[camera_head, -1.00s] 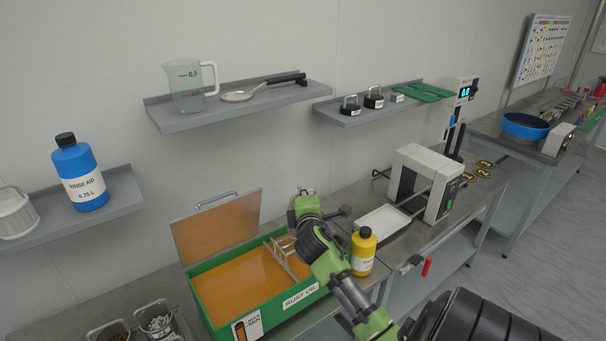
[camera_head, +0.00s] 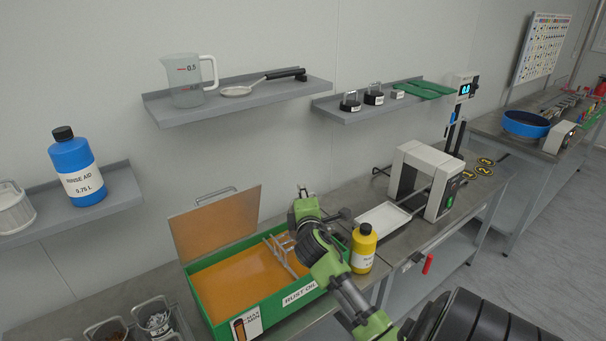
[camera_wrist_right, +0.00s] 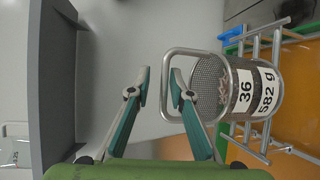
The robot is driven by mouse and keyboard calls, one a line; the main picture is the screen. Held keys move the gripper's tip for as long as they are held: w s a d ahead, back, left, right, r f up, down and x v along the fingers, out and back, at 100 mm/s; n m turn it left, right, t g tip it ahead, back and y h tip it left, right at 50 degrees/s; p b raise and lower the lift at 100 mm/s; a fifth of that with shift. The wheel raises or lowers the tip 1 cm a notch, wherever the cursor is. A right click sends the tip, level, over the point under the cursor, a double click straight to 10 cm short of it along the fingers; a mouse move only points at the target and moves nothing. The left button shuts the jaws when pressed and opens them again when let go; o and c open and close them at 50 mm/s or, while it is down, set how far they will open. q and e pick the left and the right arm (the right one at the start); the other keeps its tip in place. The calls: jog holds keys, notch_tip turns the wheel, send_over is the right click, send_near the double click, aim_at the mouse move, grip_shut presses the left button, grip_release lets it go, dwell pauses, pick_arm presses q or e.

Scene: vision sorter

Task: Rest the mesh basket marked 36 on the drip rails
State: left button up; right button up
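The mesh basket marked 36 (camera_wrist_right: 228,90) shows in the right wrist view, with a 582 g label and a wire loop handle. It appears to stand at the drip rails (camera_wrist_right: 276,60); the contact is hidden. My right gripper (camera_wrist_right: 160,78) is open at the handle, one finger on each side of its outer bar, not closed on it. In the head view the drip rails (camera_head: 283,252) lie across the green rust-oil tank (camera_head: 270,318). My right gripper (camera_head: 303,192) is over the tank's back right, and my arm hides the basket. My left gripper is out of view.
A yellow bottle (camera_head: 363,248) stands right of the tank, close to my right arm. The tank's raised lid (camera_head: 215,222) is behind it. Other baskets (camera_head: 157,318) stand at front left. Shelves (camera_head: 235,101) hang above, and a white tray (camera_head: 383,219) lies to the right.

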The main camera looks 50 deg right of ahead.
jog(key=shift+s+a+f, duration=0.1)
jog(key=shift+f, duration=0.05)
jog(key=v, duration=1.2)
jog(key=shift+r, duration=0.2)
jog(key=shift+f, duration=0.1)
